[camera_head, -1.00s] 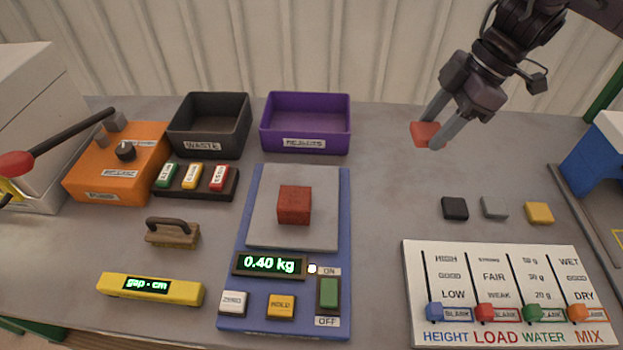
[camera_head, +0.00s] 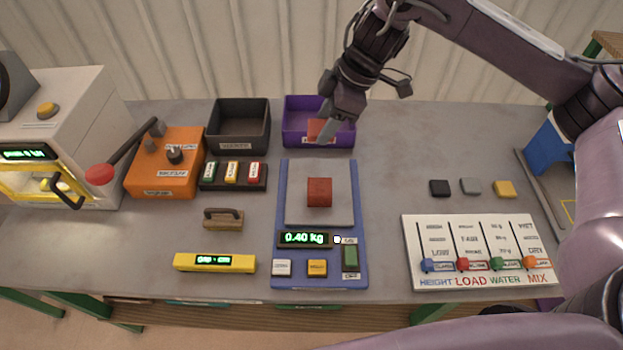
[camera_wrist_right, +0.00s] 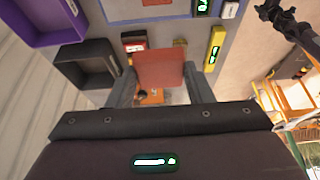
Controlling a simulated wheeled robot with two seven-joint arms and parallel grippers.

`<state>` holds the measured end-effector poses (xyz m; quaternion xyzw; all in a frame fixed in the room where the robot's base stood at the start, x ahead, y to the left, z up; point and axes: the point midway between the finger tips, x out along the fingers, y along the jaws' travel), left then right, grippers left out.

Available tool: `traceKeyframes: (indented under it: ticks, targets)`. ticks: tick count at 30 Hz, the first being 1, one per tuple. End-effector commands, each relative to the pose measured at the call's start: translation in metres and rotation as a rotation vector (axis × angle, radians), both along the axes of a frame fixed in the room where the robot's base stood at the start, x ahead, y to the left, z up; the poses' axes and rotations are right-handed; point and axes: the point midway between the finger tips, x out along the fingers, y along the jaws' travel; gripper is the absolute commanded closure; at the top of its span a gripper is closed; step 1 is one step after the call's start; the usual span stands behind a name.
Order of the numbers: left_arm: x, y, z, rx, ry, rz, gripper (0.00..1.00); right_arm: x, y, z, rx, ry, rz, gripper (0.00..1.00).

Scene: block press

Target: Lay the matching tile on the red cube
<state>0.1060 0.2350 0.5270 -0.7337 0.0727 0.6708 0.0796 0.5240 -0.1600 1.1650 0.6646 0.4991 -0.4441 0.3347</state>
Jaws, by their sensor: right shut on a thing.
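The red cube (camera_head: 319,192) sits on the grey plate (camera_head: 293,212) of the blue scale, which reads 0.40 kg. My right gripper (camera_head: 322,128) is shut on a red tile (camera_head: 317,129). It holds the tile in the air behind the cube, in front of the purple bin in the head view. In the right wrist view the red tile (camera_wrist_right: 158,70) shows between the two fingers, and hides part of what lies beyond. A black tile (camera_head: 439,188), a grey tile (camera_head: 470,186) and a yellow tile (camera_head: 504,189) lie on the table at right. My left gripper is not in view.
A purple REJECTS bin (camera_head: 290,130) and a dark WASTE bin (camera_head: 238,125) stand at the back. An orange lever box (camera_head: 163,170) and white machine (camera_head: 90,110) are at left. A slider board (camera_head: 415,235) lies front right. Table between scale and tiles is clear.

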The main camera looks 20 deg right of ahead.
Motion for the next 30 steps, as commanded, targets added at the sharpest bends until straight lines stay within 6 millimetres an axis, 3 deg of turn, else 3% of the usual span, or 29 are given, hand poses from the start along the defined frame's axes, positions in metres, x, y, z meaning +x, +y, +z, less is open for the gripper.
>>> traceKeyframes:
  ticks: [1, 4, 12, 30]
  targets:
    - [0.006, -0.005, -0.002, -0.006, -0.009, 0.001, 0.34, -0.002, 0.0, -0.017, 0.001, 0.009, -0.002, 0.76]
    - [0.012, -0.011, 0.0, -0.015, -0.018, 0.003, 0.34, -0.003, 0.0, -0.044, 0.001, 0.011, -0.001, 0.76]
    - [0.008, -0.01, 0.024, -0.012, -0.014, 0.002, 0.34, -0.001, 0.0, -0.108, -0.001, 0.007, 0.0, 0.76]
    - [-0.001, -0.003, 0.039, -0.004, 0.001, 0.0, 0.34, -0.001, 0.0, -0.179, 0.0, 0.003, 0.002, 0.76]
